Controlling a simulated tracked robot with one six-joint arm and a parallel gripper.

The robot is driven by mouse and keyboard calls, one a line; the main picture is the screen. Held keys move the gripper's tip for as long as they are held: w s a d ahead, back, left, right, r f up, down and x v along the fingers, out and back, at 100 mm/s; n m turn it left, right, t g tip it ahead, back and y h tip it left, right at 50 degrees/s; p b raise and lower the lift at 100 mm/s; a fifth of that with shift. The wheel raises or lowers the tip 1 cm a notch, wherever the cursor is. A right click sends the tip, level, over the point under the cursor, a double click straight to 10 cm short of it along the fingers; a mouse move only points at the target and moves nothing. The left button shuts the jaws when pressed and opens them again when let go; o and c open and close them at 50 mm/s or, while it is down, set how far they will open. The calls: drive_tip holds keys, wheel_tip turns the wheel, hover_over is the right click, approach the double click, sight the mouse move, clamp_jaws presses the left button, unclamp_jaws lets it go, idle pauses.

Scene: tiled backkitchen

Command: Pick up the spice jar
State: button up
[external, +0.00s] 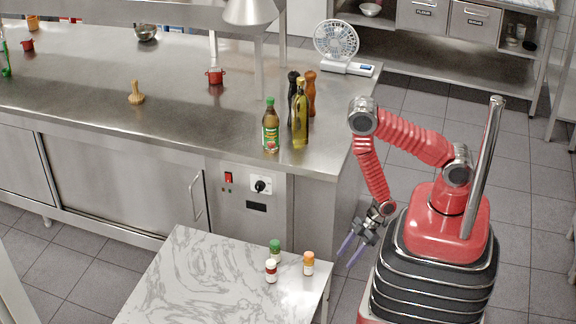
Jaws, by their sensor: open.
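Three small spice jars stand upright close together on the marble-topped table (200,275) at the bottom of the external view. The green-capped jar is partly hidden behind the red-capped one. My gripper (348,252) is open and empty, with its purplish fingers pointing down and left. It is just past the table's right edge, to the right of the orange-capped jar and apart from it.
A steel counter (180,110) runs behind the table. Near its right end stand a green-capped bottle (270,127), an oil bottle (300,115), pepper mills (311,93) and a white fan (336,42). The table's left part is clear.

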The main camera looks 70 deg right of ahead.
drive_tip(key=w+a+r+t+y, duration=0.3)
drive_tip(key=a+r, duration=0.1)
drive_tip(key=t+y, duration=0.2)
drive_tip(key=t, duration=0.1)
approach(312, 255)
drive_tip(key=w, duration=0.1)
drive_tip(key=shift+a+n, duration=0.4)
drive_tip(key=shift+w+a, duration=0.1)
drive_tip(key=shift+f+x, duration=0.1)
drive_tip(key=shift+x, duration=2)
drive_tip(key=shift+f+x, duration=0.15)
drive_tip(key=shift+x, duration=1.95)
drive_tip(key=shift+x, duration=2.55)
drive_tip(key=shift+f, duration=0.1)
drive_tip(key=shift+c, duration=0.6)
